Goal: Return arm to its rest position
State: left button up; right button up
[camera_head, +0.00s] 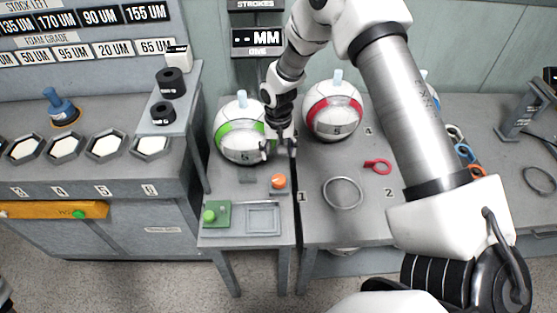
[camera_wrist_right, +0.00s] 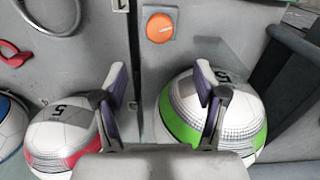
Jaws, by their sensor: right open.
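My right arm (camera_head: 395,95) reaches in from the lower right of the head view and bends back at the top. Its gripper (camera_head: 279,150) hangs beside the green-banded ball (camera_head: 233,140), above the small grey table. In the right wrist view the gripper (camera_wrist_right: 160,82) is open, with its two fingers apart and nothing between them. The green-banded ball (camera_wrist_right: 185,103) lies behind the right finger there, and the red-banded ball (camera_wrist_right: 60,130) lies behind the left finger. I cannot tell whether the gripper touches the green-banded ball.
An orange button (camera_head: 278,181) stands on the small table, near a green button (camera_head: 209,216) and a shallow tray (camera_head: 263,231). The red-banded ball (camera_head: 331,122), a metal ring (camera_head: 325,195) and a red loop (camera_head: 378,166) are on the right bench.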

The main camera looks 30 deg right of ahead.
dwell(0.5)
jog(key=s+a+f+g, duration=0.1)
jog(key=s+f, duration=0.2)
jog(key=s, duration=0.2)
jog(key=s+a+f+g, duration=0.1)
jog(key=s+a+f, duration=0.1)
jog(key=s+f, duration=0.2)
jog(key=s+a+f+g, duration=0.1)
jog(key=s+f, duration=0.3)
jog(key=s, duration=0.2)
jog(key=shift+s+a+f+n+g, duration=0.1)
jog(key=shift+a+n+g, duration=0.2)
jog(key=shift+n, duration=0.1)
jog(key=s+a+f+n+t, duration=0.1)
jog(key=s+a+n, duration=0.1)
jog(key=s, duration=0.4)
jog(key=s+a+f+n+t, duration=0.1)
jog(key=s+a+n+t, duration=0.1)
jog(key=s, duration=0.5)
jog(key=shift+s+t, duration=0.15)
jog(key=shift+t, duration=0.15)
jog(key=shift+s+r, duration=0.1)
